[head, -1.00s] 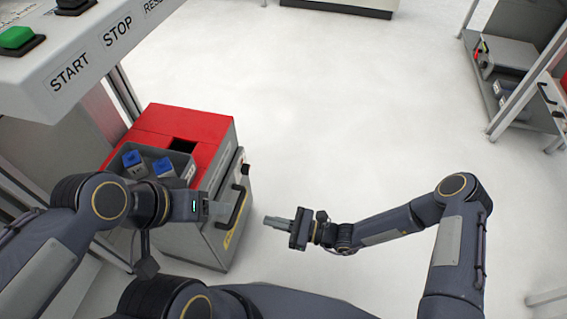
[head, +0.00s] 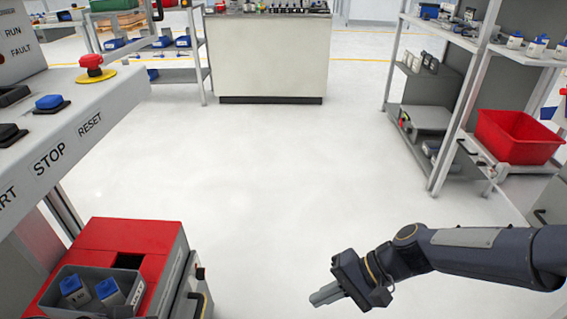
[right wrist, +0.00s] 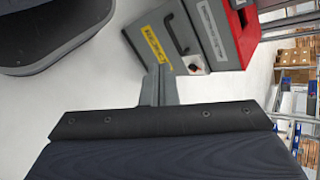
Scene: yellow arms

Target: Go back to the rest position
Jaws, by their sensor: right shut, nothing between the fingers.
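My right gripper (head: 328,294) is at the lower right of the head view, over open white floor. Its fingers are closed together and hold nothing. In the right wrist view my right gripper's fingers (right wrist: 158,84) show at the centre, also together and empty. My left gripper is outside both current views.
A red-topped grey cabinet (head: 150,236) stands at the lower left, with a grey bin (head: 62,284) of blue-capped parts on it. A control panel (head: 75,130) with buttons is at the left. Shelving with a red crate (head: 518,136) is at the right. The middle floor is clear.

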